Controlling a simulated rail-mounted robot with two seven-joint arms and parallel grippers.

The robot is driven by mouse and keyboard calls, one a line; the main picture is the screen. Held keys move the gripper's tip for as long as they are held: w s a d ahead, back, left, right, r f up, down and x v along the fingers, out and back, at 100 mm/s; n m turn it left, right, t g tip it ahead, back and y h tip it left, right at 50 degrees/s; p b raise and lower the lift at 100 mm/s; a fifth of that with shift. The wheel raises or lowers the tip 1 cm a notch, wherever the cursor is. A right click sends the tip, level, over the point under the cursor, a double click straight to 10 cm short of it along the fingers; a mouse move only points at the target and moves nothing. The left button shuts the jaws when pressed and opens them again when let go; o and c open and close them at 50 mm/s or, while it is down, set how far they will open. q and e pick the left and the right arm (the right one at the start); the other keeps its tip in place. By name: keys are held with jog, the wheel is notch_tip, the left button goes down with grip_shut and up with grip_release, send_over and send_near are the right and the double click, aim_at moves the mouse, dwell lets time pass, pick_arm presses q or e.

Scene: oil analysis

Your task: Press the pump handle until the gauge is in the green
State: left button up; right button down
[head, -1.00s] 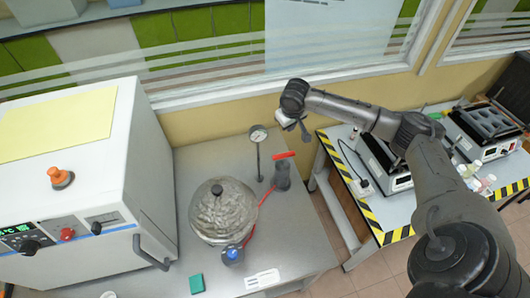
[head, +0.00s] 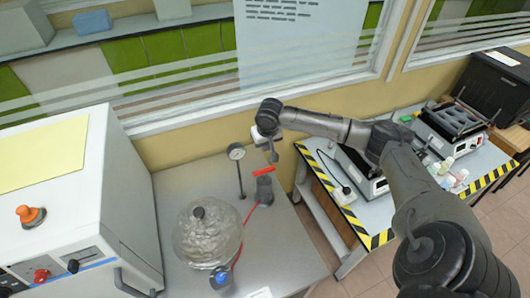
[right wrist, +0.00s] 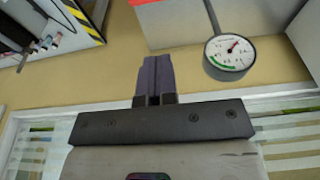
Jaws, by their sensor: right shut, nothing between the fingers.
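The pump (head: 264,190) stands on the grey table with its red handle (head: 263,170) on top. A round white gauge (head: 236,152) on a thin stem stands just left of it. In the right wrist view the gauge (right wrist: 230,53) shows a green arc along its lower side; its red needle points up and right, off the green. My right gripper (head: 274,157) is shut and empty, just above and right of the handle, seemingly apart from it. Its closed fingers (right wrist: 154,78) show in the right wrist view. My left gripper is not in view.
A glass vessel (head: 207,232) stands left of the pump, with a red hose and a blue fitting (head: 221,277) nearby. A large white machine (head: 75,215) fills the left. A second table with striped edges (head: 362,232) and instruments stands to the right.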

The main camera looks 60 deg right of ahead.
aim_at(265, 170)
jog(key=x, duration=0.3)
jog(key=p+x, duration=0.1)
jog(key=x, duration=0.3)
jog(key=s+x, duration=0.1)
jog(key=x, duration=0.2)
jog(key=shift+w+a+f, duration=0.15)
jog(key=shift+a+f, duration=0.05)
jog(key=shift+f, duration=0.3)
jog(key=shift+a+f, duration=0.1)
jog(key=shift+f, duration=0.7)
jog(key=shift+s+f, duration=0.2)
jog(key=shift+f, duration=1.7)
